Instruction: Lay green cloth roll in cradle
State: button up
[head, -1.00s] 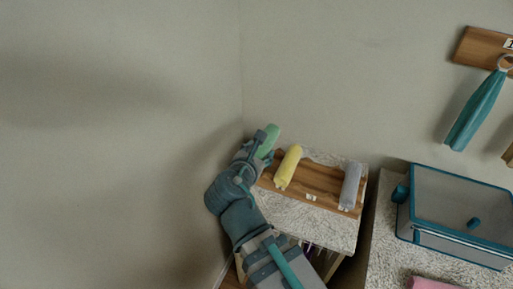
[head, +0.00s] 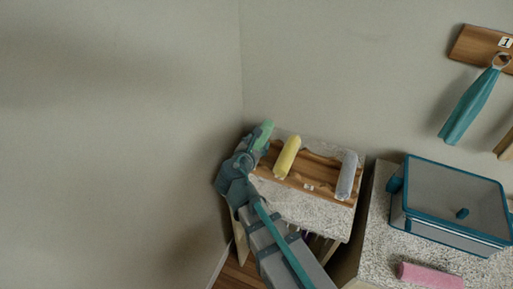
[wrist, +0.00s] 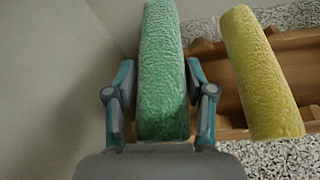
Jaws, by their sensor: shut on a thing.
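The green cloth roll (wrist: 163,75) is between the two fingers of my gripper (wrist: 163,112) in the wrist view, and the gripper is shut on it. In the head view the green roll (head: 264,134) shows beyond my gripper (head: 251,150), at the left end of the wooden cradle (head: 325,189). Whether the roll touches the cradle cannot be told. A yellow roll (head: 287,157) lies in the cradle just right of the green roll. A grey roll (head: 347,175) lies at the cradle's right end. Part of the cradle's left end is hidden by my gripper.
The cradle stands on a speckled shelf top (head: 300,212) by the wall corner. A teal-edged box (head: 455,205) and a pink roll (head: 431,275) are on the counter at right. A teal towel (head: 470,105) hangs on the wall. A trough between the yellow and grey rolls is empty.

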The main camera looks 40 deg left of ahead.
jog(key=shift+f, duration=1.15)
jog(key=shift+f, duration=0.5)
jog(key=o, duration=1.2)
jog(key=shift+c, duration=0.2)
